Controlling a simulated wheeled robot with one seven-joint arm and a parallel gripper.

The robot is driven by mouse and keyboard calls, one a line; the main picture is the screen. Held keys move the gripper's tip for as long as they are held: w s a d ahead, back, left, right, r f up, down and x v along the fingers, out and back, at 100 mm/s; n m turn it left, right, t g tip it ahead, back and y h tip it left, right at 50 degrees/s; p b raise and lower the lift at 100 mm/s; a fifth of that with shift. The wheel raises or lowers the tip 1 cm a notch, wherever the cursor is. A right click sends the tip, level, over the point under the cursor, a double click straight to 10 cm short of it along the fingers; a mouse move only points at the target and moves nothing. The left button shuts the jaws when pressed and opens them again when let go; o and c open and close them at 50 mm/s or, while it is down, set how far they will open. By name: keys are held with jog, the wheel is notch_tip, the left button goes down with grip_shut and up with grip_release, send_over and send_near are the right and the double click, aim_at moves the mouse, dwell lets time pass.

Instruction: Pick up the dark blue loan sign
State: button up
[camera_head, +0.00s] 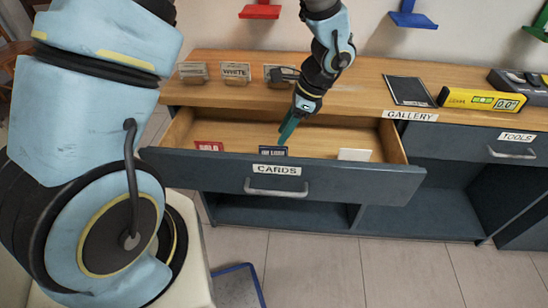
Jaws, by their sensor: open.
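The dark blue loan sign (273,152) stands in the open CARDS drawer (375,170), just behind the drawer's front panel. Its white lettering shows above the panel edge, and its lower part is hidden by the panel. My gripper (287,133) has teal fingers and points down into the drawer, just above and slightly right of the sign. It is open, and nothing shows between the fingers. I cannot tell whether a finger touches the sign.
A red SOLD sign (209,146) stands left in the drawer and a white card (354,155) right. On the counter are holders including a WHITE one (236,72), a dark panel (409,90) and a yellow level (481,100). The TOOLS drawer (480,145) is shut.

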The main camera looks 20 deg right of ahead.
aim_at(273, 147)
jog(key=shift+p+x, duration=0.4)
jog(key=shift+x, duration=3.05)
jog(key=shift+r, duration=0.1)
grip_shut()
